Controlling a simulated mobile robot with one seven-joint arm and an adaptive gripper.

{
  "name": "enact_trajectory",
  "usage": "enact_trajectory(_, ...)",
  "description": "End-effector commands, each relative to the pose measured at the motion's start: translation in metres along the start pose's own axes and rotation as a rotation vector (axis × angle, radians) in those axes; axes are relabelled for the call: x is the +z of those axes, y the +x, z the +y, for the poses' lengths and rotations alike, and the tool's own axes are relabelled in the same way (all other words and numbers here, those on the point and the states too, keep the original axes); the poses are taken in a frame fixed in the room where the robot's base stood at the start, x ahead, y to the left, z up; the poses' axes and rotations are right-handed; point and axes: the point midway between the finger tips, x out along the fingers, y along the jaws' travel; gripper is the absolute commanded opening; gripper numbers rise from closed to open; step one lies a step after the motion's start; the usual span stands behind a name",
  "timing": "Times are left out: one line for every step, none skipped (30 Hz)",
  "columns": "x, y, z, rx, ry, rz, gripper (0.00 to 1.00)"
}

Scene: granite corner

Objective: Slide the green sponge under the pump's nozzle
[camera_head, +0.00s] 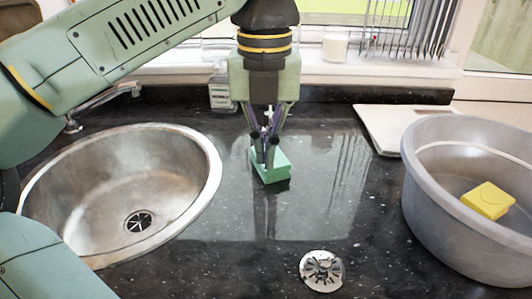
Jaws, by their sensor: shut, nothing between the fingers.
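The green sponge (275,176) lies on the dark granite counter, to the right of the sink. My gripper (266,163) points down with its fingers together and nothing between them. Its fingertips overlap the left part of the sponge in this view; I cannot tell whether they touch it. A clear bottle with a pale label (221,94) stands behind, to the left of my gripper, near the back edge. It may be the pump, but its top is unclear and I cannot make out a nozzle.
A round steel sink (180,213) is at the left, with a tap (105,97) behind it. A grey basin (440,222) holding a yellow sponge (487,200) stands at the right. A white board (388,125) lies behind the basin. A metal strainer (321,270) lies in front.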

Motion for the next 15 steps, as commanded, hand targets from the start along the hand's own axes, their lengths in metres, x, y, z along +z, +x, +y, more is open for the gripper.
enact_trajectory(0.000, 0.000, 0.000, 0.001, -0.001, 0.000, 0.00)
enact_trajectory(0.000, 0.001, 0.000, 0.001, 0.000, 0.000, 0.00)
enact_trajectory(0.000, 0.003, 0.000, 0.001, 0.000, 0.001, 0.00)
enact_trajectory(0.000, 0.005, 0.000, 0.001, 0.000, 0.001, 0.00)
enact_trajectory(0.000, 0.007, 0.000, 0.001, 0.000, 0.001, 0.00)
enact_trajectory(0.000, 0.011, 0.001, 0.001, -0.001, 0.001, 0.00)
enact_trajectory(0.000, 0.016, 0.001, 0.002, 0.000, 0.002, 0.00)
enact_trajectory(-0.001, 0.021, 0.001, 0.001, 0.001, 0.003, 0.00)
enact_trajectory(-0.001, 0.028, 0.000, -0.001, 0.002, 0.003, 0.00)
enact_trajectory(-0.001, 0.033, 0.000, 0.000, 0.002, 0.003, 0.00)
enact_trajectory(-0.001, 0.040, 0.000, 0.000, 0.003, 0.003, 0.00)
enact_trajectory(-0.001, 0.048, 0.000, -0.001, 0.003, 0.004, 0.00)
enact_trajectory(-0.001, 0.055, 0.000, 0.000, 0.003, 0.003, 0.00)
enact_trajectory(-0.001, 0.061, 0.000, -0.001, 0.002, 0.003, 0.00)
enact_trajectory(-0.001, 0.070, 0.000, -0.001, 0.002, 0.004, 0.00)
